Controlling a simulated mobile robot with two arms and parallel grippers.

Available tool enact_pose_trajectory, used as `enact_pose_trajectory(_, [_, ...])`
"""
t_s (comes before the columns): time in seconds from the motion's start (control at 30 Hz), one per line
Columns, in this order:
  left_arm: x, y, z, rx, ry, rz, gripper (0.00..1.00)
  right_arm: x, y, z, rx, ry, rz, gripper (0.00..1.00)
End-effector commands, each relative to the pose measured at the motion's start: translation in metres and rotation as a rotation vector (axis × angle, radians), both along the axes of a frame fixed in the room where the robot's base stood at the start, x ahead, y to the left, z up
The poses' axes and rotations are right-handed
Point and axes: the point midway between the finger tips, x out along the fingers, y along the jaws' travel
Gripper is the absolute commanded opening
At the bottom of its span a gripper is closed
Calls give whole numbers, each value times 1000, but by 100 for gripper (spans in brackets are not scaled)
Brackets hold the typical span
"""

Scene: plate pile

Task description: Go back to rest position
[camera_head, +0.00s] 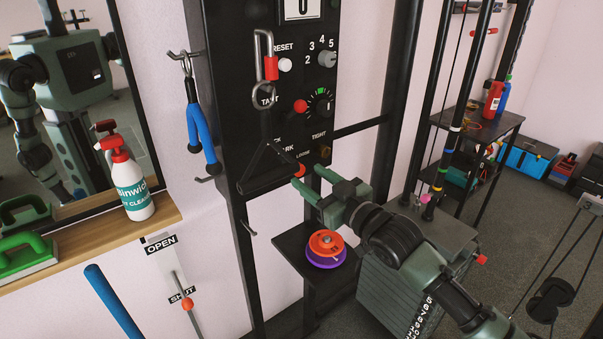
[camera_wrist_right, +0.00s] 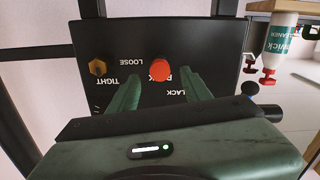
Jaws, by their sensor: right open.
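My right gripper (camera_head: 309,178) is open in front of the lower part of the black control panel (camera_head: 318,100). In the right wrist view its two green fingers (camera_wrist_right: 160,78) point at the panel, with a red knob (camera_wrist_right: 160,73) showing between their tips. In the head view this red knob (camera_head: 299,171) is just beyond the fingertips. I cannot tell whether the fingers touch it. No object is held between the fingers. My left gripper does not show directly in either view.
A small black shelf (camera_head: 288,243) with orange and purple discs (camera_head: 327,248) is below the gripper. A weight stack (camera_head: 395,290) stands under my right arm. A black triangular handle (camera_head: 268,175) hangs left of the gripper. A spray bottle (camera_head: 128,180) stands on a wooden ledge at left.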

Motion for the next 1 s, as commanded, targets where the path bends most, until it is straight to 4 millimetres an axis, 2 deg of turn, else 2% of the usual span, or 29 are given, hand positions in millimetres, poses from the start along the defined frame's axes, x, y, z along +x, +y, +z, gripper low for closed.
enact_pose_trajectory(0.13, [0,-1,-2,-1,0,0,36,-10,-7,0,1,-1,0,49])
enact_pose_trajectory(0.47, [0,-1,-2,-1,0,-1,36,-12,-8,0,-1,1,0,49])
enact_pose_trajectory(0.57, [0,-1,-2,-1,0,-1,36,-19,-6,-13,-6,31,-5,49])
enact_pose_trajectory(0.67, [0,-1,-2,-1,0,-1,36,-40,-6,-47,-29,118,-29,49])
enact_pose_trajectory(0.77, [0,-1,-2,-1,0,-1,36,-76,-12,-96,-69,256,-77,49])
enact_pose_trajectory(0.9, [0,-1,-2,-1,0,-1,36,-144,-41,-166,-144,494,-181,49])
enact_pose_trajectory(1.0, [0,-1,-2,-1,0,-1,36,-197,-70,-207,-202,666,-263,49])
